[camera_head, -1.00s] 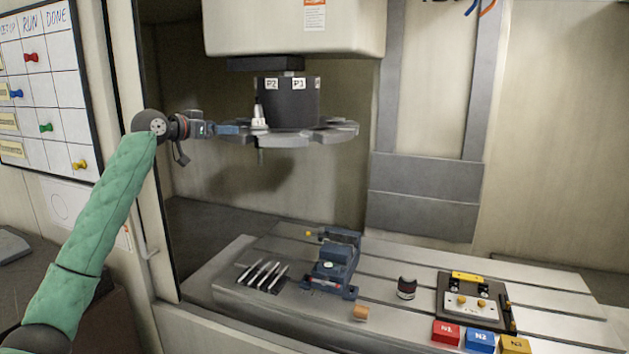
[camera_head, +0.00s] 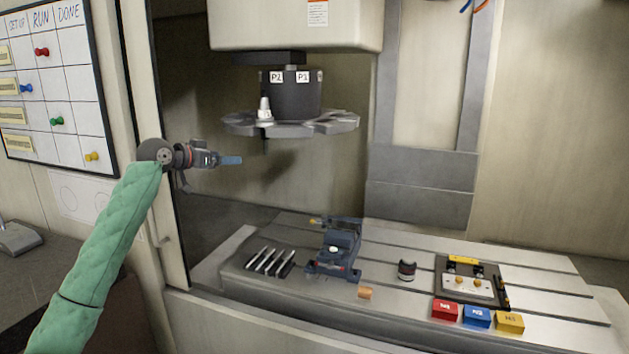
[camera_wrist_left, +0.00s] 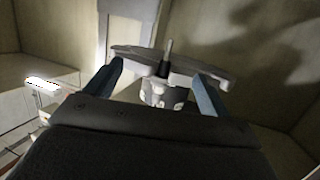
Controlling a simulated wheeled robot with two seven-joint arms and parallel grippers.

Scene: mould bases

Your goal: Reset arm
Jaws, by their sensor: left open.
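My left arm comes in from the left in a green sleeve in the head view. My left gripper (camera_head: 231,160) is empty, in the air below and left of the grey tool carousel (camera_head: 340,122). In the left wrist view its two blue fingers (camera_wrist_left: 160,88) stand wide apart, with the carousel (camera_wrist_left: 130,52) showing beyond and between them. My right gripper is not in view.
On the slotted machine table (camera_head: 400,300) are a blue vise (camera_head: 335,252), several slim rods (camera_head: 268,262), a small dark cylinder (camera_head: 407,270), an orange block (camera_head: 365,293), a mould plate (camera_head: 465,287), and red, blue and yellow blocks (camera_head: 478,317). A door frame post (camera_head: 165,215) stands beside my arm.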

